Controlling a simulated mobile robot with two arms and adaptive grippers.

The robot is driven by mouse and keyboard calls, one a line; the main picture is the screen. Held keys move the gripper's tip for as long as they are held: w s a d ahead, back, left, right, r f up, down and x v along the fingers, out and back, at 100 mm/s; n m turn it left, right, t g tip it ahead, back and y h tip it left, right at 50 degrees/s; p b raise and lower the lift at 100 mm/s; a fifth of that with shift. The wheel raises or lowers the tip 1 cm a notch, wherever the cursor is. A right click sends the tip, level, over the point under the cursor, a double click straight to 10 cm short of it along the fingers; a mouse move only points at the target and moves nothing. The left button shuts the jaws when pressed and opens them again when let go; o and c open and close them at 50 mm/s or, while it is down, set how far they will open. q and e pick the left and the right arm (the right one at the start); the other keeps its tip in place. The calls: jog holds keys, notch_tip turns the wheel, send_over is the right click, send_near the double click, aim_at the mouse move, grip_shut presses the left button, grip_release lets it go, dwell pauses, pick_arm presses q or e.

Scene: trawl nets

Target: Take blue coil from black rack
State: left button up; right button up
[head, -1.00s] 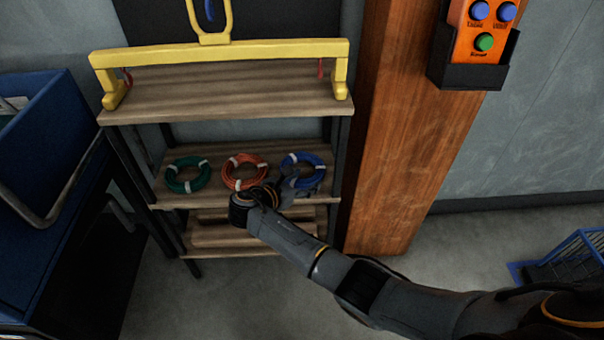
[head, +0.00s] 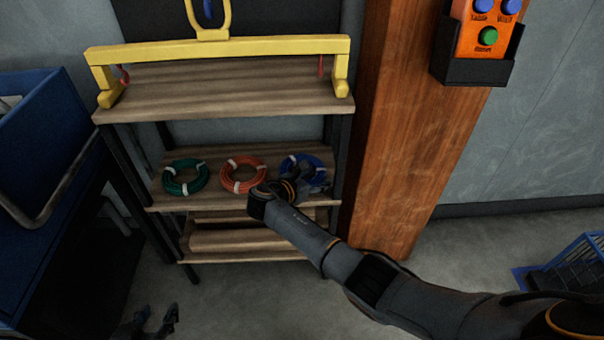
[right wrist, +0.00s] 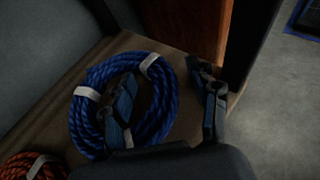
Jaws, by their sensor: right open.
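The blue coil (head: 297,160), a ring of rope with white ties, lies on the middle shelf of the black rack (head: 128,172), at its right end. It also shows in the right wrist view (right wrist: 92,78). My right gripper (head: 308,186) is at the coil, open. In the right wrist view (right wrist: 167,98) one finger is over the coil's hole and the other is outside its right side, so part of the ring lies between them. Whether the fingers touch the rope is unclear. My left gripper (head: 155,314) is low at the bottom left, dark, its fingers apart and empty.
An orange coil (head: 243,186) and a green coil (head: 172,186) lie left of the blue one. A yellow bar with a handle (head: 220,47) sits on the top shelf above. A wooden post (head: 405,150) stands close on the right. A blue cart (head: 45,110) is at left.

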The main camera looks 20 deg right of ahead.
grip_shut()
jog(key=shift+r, duration=0.15)
dwell(0.4)
